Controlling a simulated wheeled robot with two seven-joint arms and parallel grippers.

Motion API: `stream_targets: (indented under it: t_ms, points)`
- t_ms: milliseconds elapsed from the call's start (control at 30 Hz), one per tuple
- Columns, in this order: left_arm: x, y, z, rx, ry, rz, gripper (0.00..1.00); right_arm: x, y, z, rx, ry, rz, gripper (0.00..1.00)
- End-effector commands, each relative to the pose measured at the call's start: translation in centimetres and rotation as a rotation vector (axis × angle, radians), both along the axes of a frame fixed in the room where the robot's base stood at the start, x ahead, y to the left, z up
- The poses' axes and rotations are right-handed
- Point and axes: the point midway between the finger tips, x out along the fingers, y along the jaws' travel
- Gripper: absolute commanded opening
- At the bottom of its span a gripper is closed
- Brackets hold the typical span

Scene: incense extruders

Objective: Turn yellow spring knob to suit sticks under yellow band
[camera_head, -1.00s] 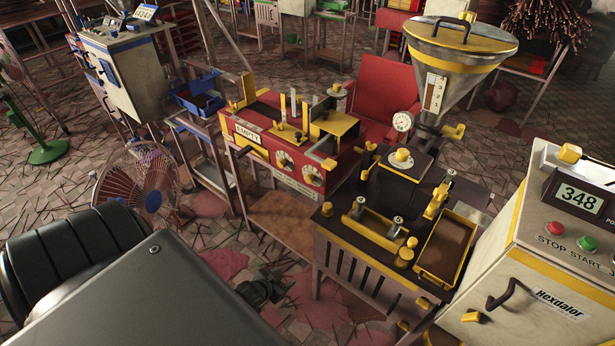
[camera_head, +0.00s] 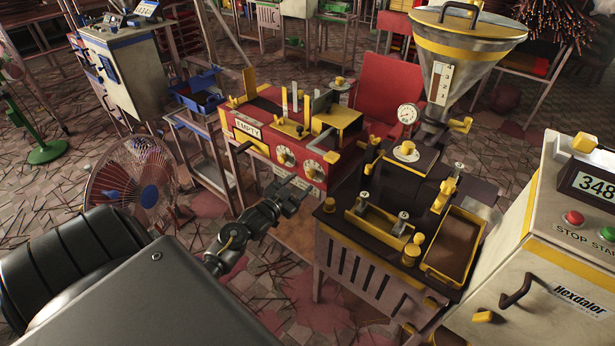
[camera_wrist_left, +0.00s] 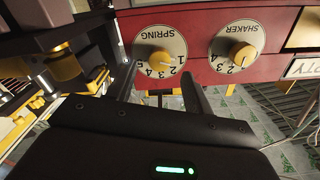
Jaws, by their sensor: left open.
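The yellow spring knob (camera_wrist_left: 160,62) sits in the middle of a white dial marked SPRING with numbers 1 to 5, on the front of a red machine (camera_wrist_left: 280,25). In the head view the spring dial (camera_head: 314,169) is the right one of two. My left gripper (camera_head: 292,196) is in front of and below it, apart from the machine. In the left wrist view its two fingers (camera_wrist_left: 162,88) are spread and empty, with the knob beyond the gap between them. I cannot make out which sticks or band the task means.
A second dial, SHAKER, with a yellow knob (camera_wrist_left: 242,54) is beside the spring dial. A dark table (camera_head: 340,240) with yellow fittings stands close on the right. A fan (camera_head: 130,185) stands at left; a white cabinet (camera_head: 520,250) at right.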

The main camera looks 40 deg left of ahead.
Motion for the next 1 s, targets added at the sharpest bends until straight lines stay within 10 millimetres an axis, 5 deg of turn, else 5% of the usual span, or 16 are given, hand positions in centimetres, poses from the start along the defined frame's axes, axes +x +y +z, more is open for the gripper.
stream_targets:
  t_ms: [300, 667, 1000]
  points:
    - [4.3, 0.1, 0.0, 0.0, 0.0, -0.001, 0.51, -0.2, 1.0, 0.2, 0.012, 0.003, -0.004, 0.36]
    - [4.8, 0.0, -0.1, 0.0, 0.002, -0.002, 0.51, -0.2, 0.4, 0.2, 0.006, 0.003, -0.001, 0.36]
    - [4.8, 0.1, -0.1, 0.0, 0.001, -0.001, 0.09, -0.2, -0.6, 0.2, -0.006, 0.003, 0.002, 0.36]
